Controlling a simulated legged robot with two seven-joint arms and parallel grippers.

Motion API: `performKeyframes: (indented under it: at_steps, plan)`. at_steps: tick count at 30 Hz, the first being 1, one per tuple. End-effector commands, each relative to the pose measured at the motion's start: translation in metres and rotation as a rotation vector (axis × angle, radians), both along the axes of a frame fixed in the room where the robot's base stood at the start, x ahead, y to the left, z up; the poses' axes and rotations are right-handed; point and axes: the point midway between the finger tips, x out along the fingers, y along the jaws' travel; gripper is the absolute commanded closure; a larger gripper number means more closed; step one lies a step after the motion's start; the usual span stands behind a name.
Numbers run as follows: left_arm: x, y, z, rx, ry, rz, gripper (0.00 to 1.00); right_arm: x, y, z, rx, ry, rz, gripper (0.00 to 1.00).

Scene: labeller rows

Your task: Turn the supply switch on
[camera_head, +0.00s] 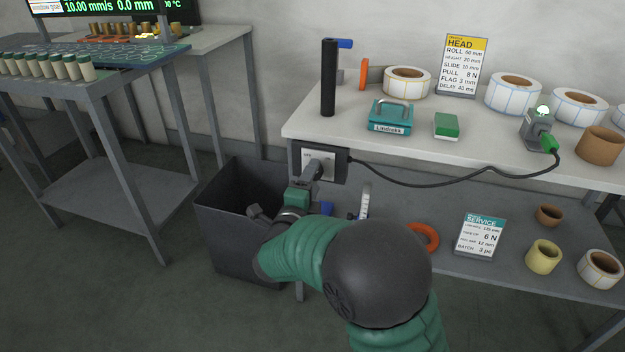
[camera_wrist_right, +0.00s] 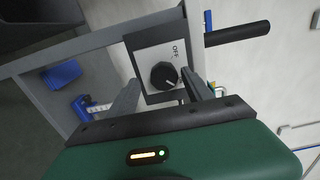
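The supply switch (camera_head: 320,160) is a dark box with a pale face on the front edge of the right-hand table. In the right wrist view its black round knob (camera_wrist_right: 164,75) sits on the pale plate beside the word OFF. A small white mark shows on the knob's lower right. My right gripper (camera_head: 313,171) is in front of the switch, and its fingers partly hide the plate. In the right wrist view my right gripper (camera_wrist_right: 160,76) is open, with one finger on each side of the knob and visible gaps. My left gripper is not in view.
A black cable (camera_head: 440,181) runs from the switch to a grey device with a green plug (camera_head: 549,143). A dark bin (camera_head: 236,220) stands below left. A black upright post (camera_head: 328,78), a teal box (camera_head: 390,116) and label rolls (camera_head: 513,93) are on the tabletop.

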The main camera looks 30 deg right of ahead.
Motion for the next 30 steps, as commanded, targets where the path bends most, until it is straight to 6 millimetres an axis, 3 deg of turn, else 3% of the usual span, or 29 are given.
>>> performKeyframes:
  at_steps: [7,11,24,30]
  plan:
    - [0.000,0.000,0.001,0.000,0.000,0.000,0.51,0.000,0.000,0.003,-0.003,-0.005,-0.001,0.41]
    - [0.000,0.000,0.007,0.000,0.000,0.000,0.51,-0.008,0.009,0.006,-0.004,-0.005,0.001,0.41]
    - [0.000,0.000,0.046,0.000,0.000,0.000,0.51,-0.085,0.101,0.006,-0.004,0.000,0.004,0.41]
    - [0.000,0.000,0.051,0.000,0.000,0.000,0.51,-0.106,0.125,0.003,-0.004,-0.002,0.000,0.41]
